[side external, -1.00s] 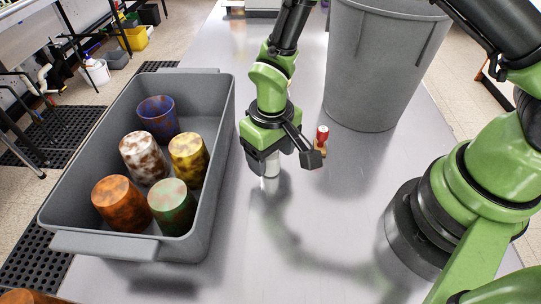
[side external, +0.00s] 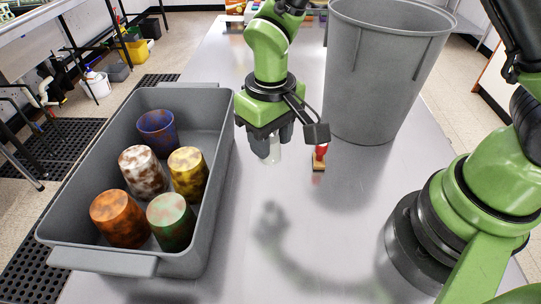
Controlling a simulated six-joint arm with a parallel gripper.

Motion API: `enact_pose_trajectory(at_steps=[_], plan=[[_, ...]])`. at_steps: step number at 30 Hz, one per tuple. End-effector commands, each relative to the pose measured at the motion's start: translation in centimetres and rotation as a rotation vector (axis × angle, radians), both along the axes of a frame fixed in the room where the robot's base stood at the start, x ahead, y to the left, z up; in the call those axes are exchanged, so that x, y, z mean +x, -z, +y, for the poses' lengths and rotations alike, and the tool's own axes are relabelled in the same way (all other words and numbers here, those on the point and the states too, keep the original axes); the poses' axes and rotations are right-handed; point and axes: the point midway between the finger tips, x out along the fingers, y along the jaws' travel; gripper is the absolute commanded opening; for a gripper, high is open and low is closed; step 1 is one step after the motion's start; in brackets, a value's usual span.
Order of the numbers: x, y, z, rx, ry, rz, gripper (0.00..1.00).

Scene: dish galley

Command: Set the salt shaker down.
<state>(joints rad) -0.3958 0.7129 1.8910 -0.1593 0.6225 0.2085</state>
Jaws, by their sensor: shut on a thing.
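The salt shaker (side external: 274,153) is a small, pale, partly see-through cylinder. It is upright in my gripper (side external: 274,143), which points down and is shut on its upper part. The fingers hide the shaker's top. The shaker's lower end hangs above the grey metal table (side external: 330,235), and the arm's shadow falls on the table well apart from it. The shaker is right of the grey tub and left of the red-handled object.
A grey tub (side external: 222,185) with several mottled cups stands on the left. A small red-handled object with a wooden base (side external: 319,160) stands close right of the gripper. A tall grey bin (side external: 375,85) stands behind it. The table in front is clear.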

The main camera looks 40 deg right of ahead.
Motion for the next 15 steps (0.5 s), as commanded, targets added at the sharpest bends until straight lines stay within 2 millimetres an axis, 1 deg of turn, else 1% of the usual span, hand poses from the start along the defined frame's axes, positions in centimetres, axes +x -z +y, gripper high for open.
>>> enact_pose_trajectory(at_steps=[1,5,8,12,15], plan=[[0.1,-0.9,0.0,0.002,0.001,-0.005,0.14],[0.9,-2.2,-0.3,0.000,-0.007,-0.003,0.14],[2.7,-2.6,-1.2,0.000,-0.026,-0.002,0.14],[6.2,-2.7,-3.4,-0.001,-0.073,-0.001,0.14],[8.4,-2.7,-5.2,-0.001,-0.106,0.000,0.14]])
